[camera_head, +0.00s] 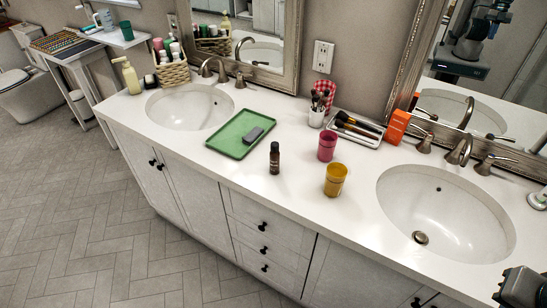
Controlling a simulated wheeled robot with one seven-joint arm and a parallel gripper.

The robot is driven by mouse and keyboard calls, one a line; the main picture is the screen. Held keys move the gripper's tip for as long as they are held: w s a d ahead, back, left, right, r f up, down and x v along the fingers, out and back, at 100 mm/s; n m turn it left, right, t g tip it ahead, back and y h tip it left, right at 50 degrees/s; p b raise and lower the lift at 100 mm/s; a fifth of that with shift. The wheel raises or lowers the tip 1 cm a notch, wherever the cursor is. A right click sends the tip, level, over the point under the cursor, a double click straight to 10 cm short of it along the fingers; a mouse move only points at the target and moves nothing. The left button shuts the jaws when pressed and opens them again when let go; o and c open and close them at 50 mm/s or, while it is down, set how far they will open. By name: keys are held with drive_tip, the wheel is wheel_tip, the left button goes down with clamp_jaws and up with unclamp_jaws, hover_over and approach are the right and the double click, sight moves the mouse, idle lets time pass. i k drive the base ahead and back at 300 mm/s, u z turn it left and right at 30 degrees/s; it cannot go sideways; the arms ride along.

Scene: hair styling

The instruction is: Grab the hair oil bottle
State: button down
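A small dark brown bottle with a black cap (274,158), which looks like the hair oil bottle, stands upright on the white counter near its front edge. It is just right of the green tray and left of the cups. A dark part of my arm's end, my gripper (523,289), shows in the bottom right corner, cut off by the picture edge. It is far from the bottle, past the right sink. Its fingers cannot be made out, so I cannot tell whether it is open or shut.
A green tray (224,148) holds a grey object. A pink cup (327,146) and a yellow cup (335,180) stand right of the bottle. Behind are a brush cup (316,117), a brush tray (340,134) and an orange box (397,127). The right sink (445,213) lies between gripper and cups.

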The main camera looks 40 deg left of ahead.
sight(275, 154)
drive_tip(key=u, duration=1.65)
drive_tip(key=i, duration=0.4)
drive_tip(key=u, duration=1.75)
drive_tip(key=i, duration=1.45)
drive_tip(key=z, duration=2.85)
